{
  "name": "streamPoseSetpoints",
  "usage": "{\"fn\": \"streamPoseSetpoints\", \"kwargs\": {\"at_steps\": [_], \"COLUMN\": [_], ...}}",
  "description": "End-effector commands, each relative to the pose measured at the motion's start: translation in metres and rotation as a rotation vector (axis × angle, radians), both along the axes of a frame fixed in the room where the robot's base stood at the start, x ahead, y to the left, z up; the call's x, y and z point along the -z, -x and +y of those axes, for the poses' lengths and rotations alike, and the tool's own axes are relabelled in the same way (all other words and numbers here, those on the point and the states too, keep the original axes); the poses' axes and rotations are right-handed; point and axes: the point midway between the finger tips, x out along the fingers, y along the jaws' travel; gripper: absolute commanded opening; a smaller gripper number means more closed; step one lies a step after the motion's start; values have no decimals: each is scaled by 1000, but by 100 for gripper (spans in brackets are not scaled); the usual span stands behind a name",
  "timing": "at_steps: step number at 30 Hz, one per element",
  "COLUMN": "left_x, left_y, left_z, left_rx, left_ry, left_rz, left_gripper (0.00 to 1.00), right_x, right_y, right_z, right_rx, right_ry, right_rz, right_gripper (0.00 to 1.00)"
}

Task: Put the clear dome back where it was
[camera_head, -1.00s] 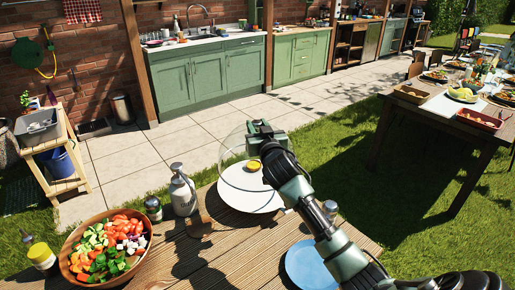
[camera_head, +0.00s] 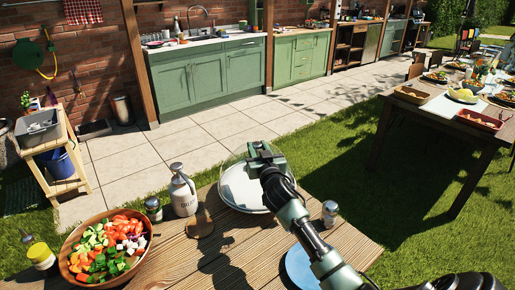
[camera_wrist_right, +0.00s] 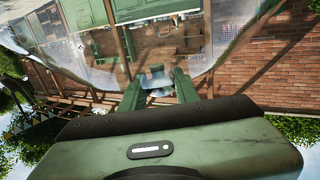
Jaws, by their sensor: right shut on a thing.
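The clear dome (camera_head: 233,161) shows in the head view at the far side of the near wooden table, over a white plate (camera_head: 241,191). My right gripper (camera_head: 264,156) is at the dome's top, and my arm hides part of the dome and plate. In the right wrist view, the two green fingers (camera_wrist_right: 159,86) are shut on the small knob of the dome (camera_wrist_right: 88,66), whose transparent wall spreads beyond them. I cannot tell whether the dome's rim touches the plate. My left gripper is not in view.
On the near table (camera_head: 180,262) stand a salad bowl (camera_head: 108,246), a metal bottle (camera_head: 183,193), a small jar (camera_head: 153,208) and a shaker (camera_head: 329,213). A blue plate (camera_head: 299,268) lies partly under my right arm.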

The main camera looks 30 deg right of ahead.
Motion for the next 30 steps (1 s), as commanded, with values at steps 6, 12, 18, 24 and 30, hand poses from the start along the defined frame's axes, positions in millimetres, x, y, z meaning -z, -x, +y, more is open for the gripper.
{"fn": "streamPoseSetpoints", "kwargs": {"at_steps": [6, 12, 18, 24, 30], "left_x": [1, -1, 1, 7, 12], "left_y": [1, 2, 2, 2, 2], "left_z": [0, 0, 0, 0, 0], "left_rx": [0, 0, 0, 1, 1], "left_ry": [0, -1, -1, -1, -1], "left_rz": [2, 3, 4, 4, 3], "left_gripper": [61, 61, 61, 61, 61], "right_x": [1, -1, 0, 1, 0], "right_y": [0, 0, 17, 59, 94], "right_z": [0, 0, 7, 21, 33], "right_rx": [0, 0, -2, -2, -1], "right_ry": [-1, 0, -2, -2, -2], "right_rz": [0, 0, 0, 0, 0], "right_gripper": [53, 53, 53, 53, 53]}}
